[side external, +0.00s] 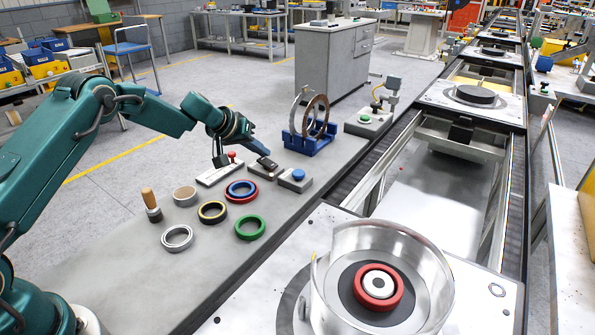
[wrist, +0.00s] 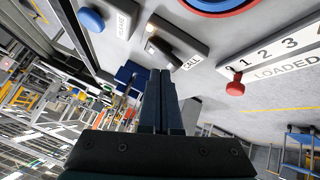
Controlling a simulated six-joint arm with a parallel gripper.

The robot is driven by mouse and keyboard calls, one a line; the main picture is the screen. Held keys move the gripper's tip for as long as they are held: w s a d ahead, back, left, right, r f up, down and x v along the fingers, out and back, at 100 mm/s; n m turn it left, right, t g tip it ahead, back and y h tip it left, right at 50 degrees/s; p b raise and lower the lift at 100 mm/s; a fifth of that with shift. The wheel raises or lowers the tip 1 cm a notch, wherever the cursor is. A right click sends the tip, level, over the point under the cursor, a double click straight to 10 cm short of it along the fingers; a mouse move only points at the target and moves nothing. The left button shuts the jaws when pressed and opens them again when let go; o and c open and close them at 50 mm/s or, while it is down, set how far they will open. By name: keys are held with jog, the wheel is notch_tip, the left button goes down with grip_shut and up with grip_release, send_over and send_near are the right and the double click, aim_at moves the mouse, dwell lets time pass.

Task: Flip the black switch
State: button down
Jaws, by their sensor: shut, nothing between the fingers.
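The black switch (side external: 267,163) sits on a small grey box on the bench. In the wrist view the dark switch (wrist: 160,48) shows on the box labelled CALL (wrist: 183,40), beside a small pale lamp. My gripper (side external: 264,149) is just above and behind the switch box in the side view. In the wrist view my gripper (wrist: 158,78) is shut, with its two fingers together and nothing between them. The fingertips appear close to the box; whether they touch the switch I cannot tell.
A blue button box (side external: 297,179) stands right of the switch. A LOADED panel with a red knob (side external: 231,155) is to its left. Several rings, including a green ring (side external: 250,228), lie in front. A blue stand (side external: 309,140) holds rings upright behind. The conveyor runs along the right.

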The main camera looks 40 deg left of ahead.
aim_at(265, 164)
jog(key=shift+f, duration=0.4)
dwell(0.3)
jog(key=shift+a, duration=0.1)
jog(key=shift+r, duration=0.85)
jog(key=shift+d, duration=0.2)
jog(key=shift+d+r, duration=0.25)
jog(key=shift+r, duration=1)
jog(key=shift+d+r, duration=0.25)
jog(key=shift+r, duration=0.95)
